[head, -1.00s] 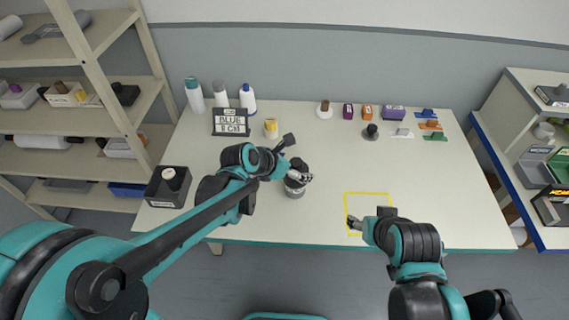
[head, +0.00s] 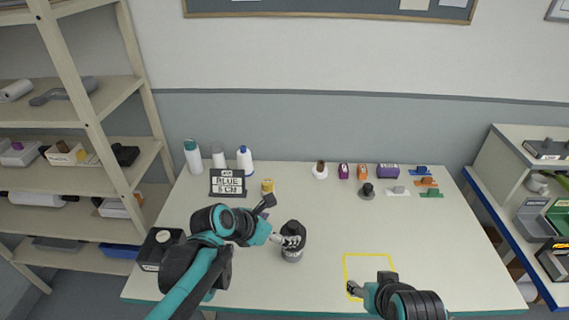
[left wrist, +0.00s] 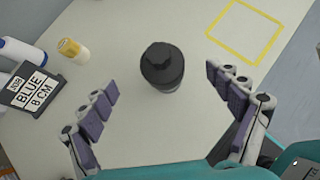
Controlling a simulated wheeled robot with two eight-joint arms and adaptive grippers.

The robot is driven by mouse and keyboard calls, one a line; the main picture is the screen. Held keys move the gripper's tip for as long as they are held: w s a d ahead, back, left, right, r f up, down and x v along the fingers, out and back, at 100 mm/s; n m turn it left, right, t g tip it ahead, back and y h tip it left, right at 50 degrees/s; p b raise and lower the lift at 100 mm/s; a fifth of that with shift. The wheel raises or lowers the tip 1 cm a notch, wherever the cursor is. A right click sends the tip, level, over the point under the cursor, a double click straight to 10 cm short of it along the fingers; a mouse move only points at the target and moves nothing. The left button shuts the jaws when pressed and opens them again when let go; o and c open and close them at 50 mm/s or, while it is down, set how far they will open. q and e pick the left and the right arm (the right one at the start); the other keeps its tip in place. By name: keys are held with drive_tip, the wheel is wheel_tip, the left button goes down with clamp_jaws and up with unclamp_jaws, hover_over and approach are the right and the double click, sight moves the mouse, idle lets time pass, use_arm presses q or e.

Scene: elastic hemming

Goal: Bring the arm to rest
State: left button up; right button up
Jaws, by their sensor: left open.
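My left gripper (head: 288,240) is over the middle-left of the table, close to a dark grey bottle-like thing with a black cap (head: 293,238). In the left wrist view the fingers (left wrist: 165,115) are spread wide and empty, and the black-capped thing (left wrist: 162,68) stands upright beyond and between them, not gripped. My right gripper (head: 354,288) is low at the front edge of the yellow square outline (head: 368,255); its fingers are too small to tell whether they are open.
Small coloured blocks (head: 388,170) and clips (head: 428,182) line the back right. A black box (head: 157,248) is at the left edge.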

use_arm(q)
drive_tip(key=s+a+f+m+y, duration=0.1)
drive_tip(key=s+a+m+y, duration=0.2)
drive_tip(key=s+a+m, duration=0.4)
drive_tip(key=s+a+f+m+y, duration=0.1)
drive_tip(key=s+a+m+y, duration=0.2)
drive_tip(key=m, duration=1.7)
drive_tip(key=shift+s+a+m, duration=0.4)
drive_tip(key=shift+s+a, duration=1.6)
drive_tip(key=shift+s, duration=0.3)
